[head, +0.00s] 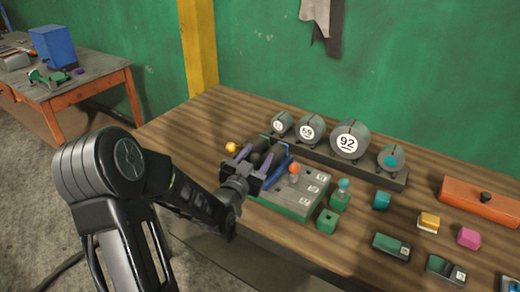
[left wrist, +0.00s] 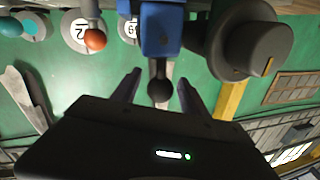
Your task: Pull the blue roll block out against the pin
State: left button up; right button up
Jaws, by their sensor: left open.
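The blue roll block (head: 281,171) sits at the left part of a green base with numbered plates (head: 300,200). In the left wrist view the blue block (left wrist: 161,28) shows at the top, with a dark ball-ended pin or knob (left wrist: 159,86) on its near side. My left gripper (head: 262,162) is open beside the block and partly hides it in the head view. In the left wrist view its fingers (left wrist: 160,92) stand on either side of the dark knob, with gaps on both sides. My right gripper is not in view.
An orange ball lever (head: 295,169) stands close right of the block. Round numbered gauges (head: 350,140) line the back. A grey knob (left wrist: 252,50) is close in the wrist view. Small coloured blocks, an orange box (head: 478,203) and a teal-topped piece (head: 342,190) lie to the right.

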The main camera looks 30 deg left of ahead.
pick_arm(q)
jog(key=shift+x, duration=1.05)
jog(key=shift+c, duration=0.3)
grip_shut()
dwell(0.3)
